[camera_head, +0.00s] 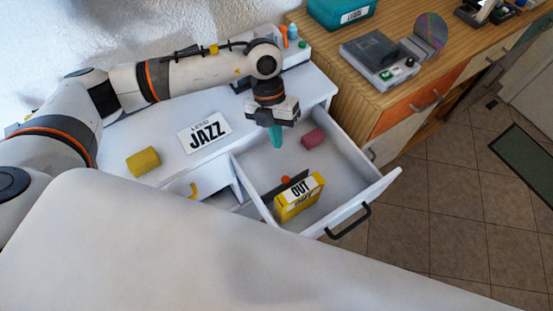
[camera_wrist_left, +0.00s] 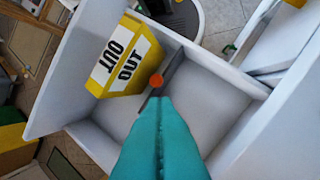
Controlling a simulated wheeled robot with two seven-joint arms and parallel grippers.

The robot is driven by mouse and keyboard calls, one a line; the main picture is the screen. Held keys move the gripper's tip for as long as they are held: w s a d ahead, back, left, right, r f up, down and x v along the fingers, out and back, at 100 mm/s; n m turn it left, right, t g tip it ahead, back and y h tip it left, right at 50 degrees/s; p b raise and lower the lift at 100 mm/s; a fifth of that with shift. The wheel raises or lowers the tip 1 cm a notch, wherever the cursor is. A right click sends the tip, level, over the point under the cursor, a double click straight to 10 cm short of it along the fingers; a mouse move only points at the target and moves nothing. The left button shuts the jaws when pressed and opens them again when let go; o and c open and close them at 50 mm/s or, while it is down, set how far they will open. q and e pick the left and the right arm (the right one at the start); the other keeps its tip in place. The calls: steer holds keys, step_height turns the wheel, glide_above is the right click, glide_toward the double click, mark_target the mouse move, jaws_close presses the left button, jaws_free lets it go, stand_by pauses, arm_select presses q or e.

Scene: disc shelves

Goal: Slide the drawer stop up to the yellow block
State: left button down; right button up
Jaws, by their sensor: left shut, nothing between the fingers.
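The drawer stop is a thin dark bar (camera_head: 298,178) with an orange knob (camera_head: 286,180), standing across the open white drawer (camera_head: 252,160). The yellow block (camera_head: 297,206), with a white "OUT" label, stands on the drawer's front side of the bar. Bar and block are close, and I cannot tell whether they touch. In the left wrist view the knob (camera_wrist_left: 156,81) is just beyond my fingertips, with the yellow block (camera_wrist_left: 125,62) to its left. My left gripper (camera_head: 276,143) has teal fingers, shut and empty, pointing down over the drawer, apart from the knob. My right gripper is not in view.
A pink block (camera_head: 314,138) lies in the drawer near its far wall. A wooden cabinet (camera_head: 345,90) with a player stands beyond. The drawer walls surround the stop.

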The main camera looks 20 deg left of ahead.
mark_target(283, 180)
arm_select(q)
step_height(283, 180, down, 10)
steer(key=s+m+t+p, duration=0.1)
steer(key=m+p, duration=0.2)
steer(key=m, duration=0.7)
steer(key=s+m+t+p, duration=0.1)
steer(key=m+p, duration=0.2)
steer(key=m, duration=0.8)
steer(key=shift+s+d+f+m, duration=0.25)
steer(key=shift+s+d+m, duration=0.05)
steer(key=shift+s+d, duration=0.1)
steer(key=shift+s+d+b, duration=0.35)
steer(key=shift+s+d, duration=0.45)
steer(key=shift+d, duration=0.25)
